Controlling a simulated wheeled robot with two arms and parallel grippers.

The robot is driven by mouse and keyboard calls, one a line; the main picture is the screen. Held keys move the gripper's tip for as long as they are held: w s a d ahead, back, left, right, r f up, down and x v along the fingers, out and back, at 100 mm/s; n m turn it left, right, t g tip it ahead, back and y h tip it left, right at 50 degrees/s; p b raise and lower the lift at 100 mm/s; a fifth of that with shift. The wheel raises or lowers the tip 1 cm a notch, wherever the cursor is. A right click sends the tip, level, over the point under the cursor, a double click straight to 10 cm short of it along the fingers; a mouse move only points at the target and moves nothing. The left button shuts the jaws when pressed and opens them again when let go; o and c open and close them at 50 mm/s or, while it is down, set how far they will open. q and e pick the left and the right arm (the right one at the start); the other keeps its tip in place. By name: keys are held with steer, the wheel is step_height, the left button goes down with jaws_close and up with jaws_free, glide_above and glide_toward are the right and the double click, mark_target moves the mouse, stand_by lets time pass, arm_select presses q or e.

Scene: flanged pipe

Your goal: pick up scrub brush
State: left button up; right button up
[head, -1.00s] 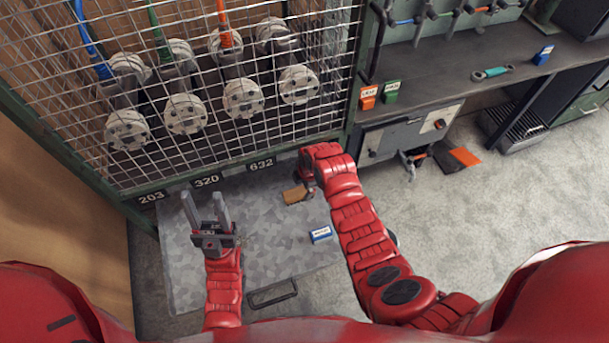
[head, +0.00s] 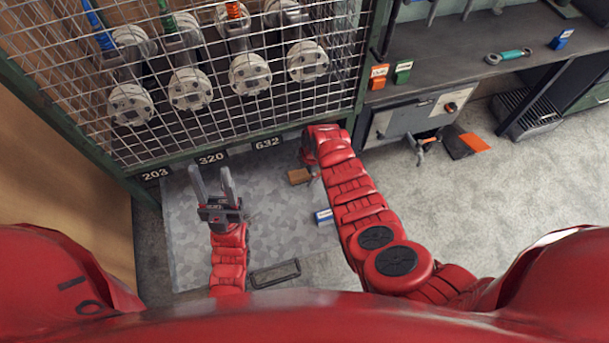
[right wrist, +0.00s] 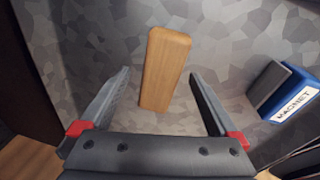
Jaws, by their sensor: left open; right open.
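The scrub brush shows as a plain wooden block (head: 299,176) on the grey mottled panel, beside my right gripper in the head view. In the right wrist view the wooden block (right wrist: 165,70) stands out lengthwise between and just beyond the two fingers of my right gripper (right wrist: 159,78). The fingers are open, with gaps visible on both sides of it. No bristles show. In the head view my right wrist hides most of that gripper. My left gripper (head: 211,170) is open and empty above the panel's left part, fingers pointing toward the cage.
A blue box labelled MAGNET (right wrist: 290,92) lies right of the brush; in the head view it is partly behind my right arm. A wire cage (head: 200,80) with flanged pipes stands behind the panel (head: 190,245). A workbench (head: 450,70) is at right.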

mark_target(305, 172)
steer(key=shift+f, duration=0.7)
steer(key=shift+a, duration=0.1)
jaws_close()
steer(key=shift+r, duration=0.15)
steer(key=shift+w+r, duration=0.1)
steer(key=shift+r, duration=0.7)
step_height(305, 172, up, 5)
steer(key=shift+r+p, duration=0.1)
steer(key=shift+p, duration=0.55)
steer(key=s+d, duration=0.2)
steer(key=s, duration=0.3)
steer(key=s+d, duration=0.1)
steer(key=s, duration=0.5)
steer(key=s+d, duration=0.2)
steer(key=s, duration=0.4)
steer(key=shift+s+d+p, duration=0.15)
steer(key=shift+d+p, duration=0.15)
steer(key=shift+p, duration=0.1)
